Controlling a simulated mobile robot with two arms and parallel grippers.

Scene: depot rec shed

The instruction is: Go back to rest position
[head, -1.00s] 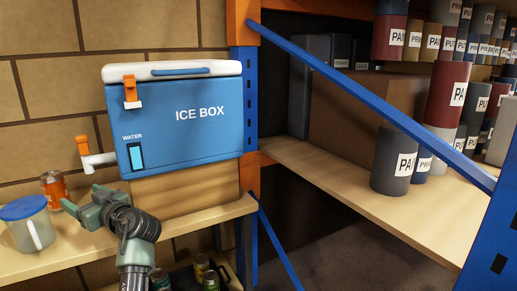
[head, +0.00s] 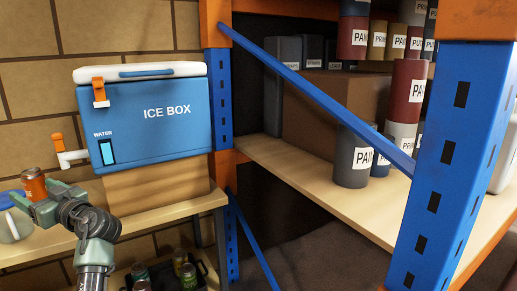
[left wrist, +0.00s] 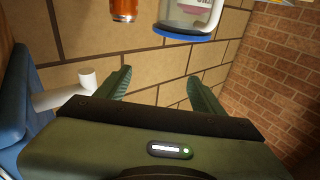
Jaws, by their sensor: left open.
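My left gripper (head: 24,203) shows at the lower left of the head view, in front of the shelf with the ice box. In the left wrist view its two fingers (left wrist: 158,80) stand apart with nothing between them. My right gripper is not in view.
A blue ice box (head: 160,118) with a white tap (head: 75,157) stands on a block on the wooden shelf (head: 165,213). A crate with several cans is below. A blue rack post (head: 455,150) and diagonal brace (head: 310,95) front the paint shelves on the right.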

